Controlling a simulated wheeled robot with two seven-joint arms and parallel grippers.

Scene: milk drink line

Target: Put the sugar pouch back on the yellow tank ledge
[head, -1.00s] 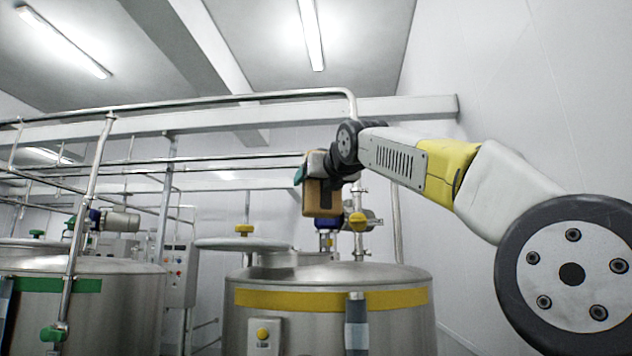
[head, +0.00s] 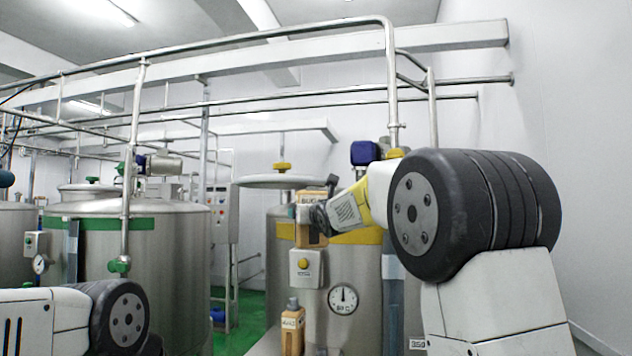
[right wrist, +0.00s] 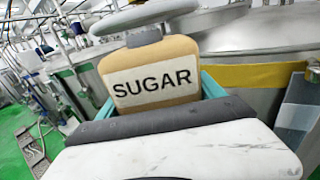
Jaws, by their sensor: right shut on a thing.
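The sugar pouch is a tan block with a white SUGAR label and dark top; it fills the middle of the right wrist view (right wrist: 152,88). My right gripper (right wrist: 160,98) is shut on it, with teal fingers at its sides. In the head view, the pouch (head: 302,236) is held up in front of the yellow-banded tank (head: 345,260), overlapping the yellow band (head: 358,236). The pouch's contact with any ledge cannot be made out. Part of my left arm shows at lower left; its gripper is out of view.
A box with a yellow button (head: 305,268) and a round gauge (head: 343,299) sit on the tank front. A second tan pouch or carton (head: 292,338) stands lower down. A green-banded tank (head: 150,260) is at left; a pipe frame (head: 240,40) runs overhead.

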